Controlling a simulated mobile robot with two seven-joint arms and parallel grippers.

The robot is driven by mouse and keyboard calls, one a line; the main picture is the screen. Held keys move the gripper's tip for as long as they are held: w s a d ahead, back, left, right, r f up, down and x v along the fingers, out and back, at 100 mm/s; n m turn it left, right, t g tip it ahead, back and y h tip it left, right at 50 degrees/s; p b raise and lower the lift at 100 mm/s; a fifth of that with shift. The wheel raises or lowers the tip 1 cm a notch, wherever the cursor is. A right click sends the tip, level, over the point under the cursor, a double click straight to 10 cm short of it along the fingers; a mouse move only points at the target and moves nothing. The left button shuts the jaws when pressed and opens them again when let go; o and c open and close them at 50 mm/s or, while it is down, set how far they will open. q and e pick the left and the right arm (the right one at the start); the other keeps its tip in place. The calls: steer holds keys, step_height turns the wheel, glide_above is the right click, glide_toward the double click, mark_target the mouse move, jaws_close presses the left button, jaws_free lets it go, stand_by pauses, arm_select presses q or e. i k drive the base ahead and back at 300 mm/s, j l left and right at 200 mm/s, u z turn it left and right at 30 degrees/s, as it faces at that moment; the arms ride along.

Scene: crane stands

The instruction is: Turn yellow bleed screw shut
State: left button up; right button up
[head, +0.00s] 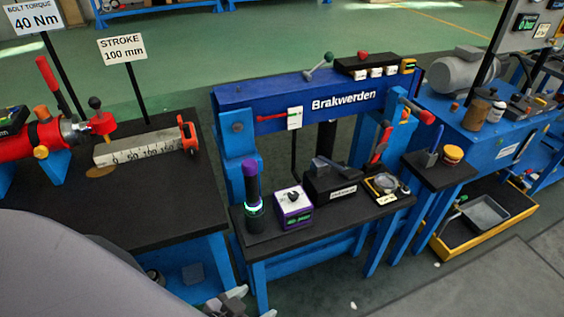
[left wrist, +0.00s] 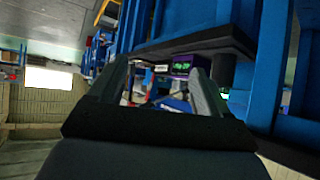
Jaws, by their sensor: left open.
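A small yellow round part (head: 41,152) sits low on the red cylinder (head: 22,140) at the far left of the head view. It looks like the bleed screw, but it is too small to tell how far it is turned. My left gripper (head: 250,302) is at the bottom edge of the head view, in front of the benches and well away from the red cylinder. In the left wrist view its two fingers (left wrist: 158,70) are spread apart with nothing held between them. The bleed screw is not recognisable there. My right gripper is not in view.
A dark left bench (head: 160,222) carries the cylinder and a stroke scale (head: 150,145). The blue Brakwerden press (head: 270,97) stands at centre. Its front shelf holds a black-and-purple torch (head: 253,195) and a purple meter (head: 292,206). Green floor lies behind.

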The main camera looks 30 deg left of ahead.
mark_target(41, 153)
steer(key=u, duration=2.5)
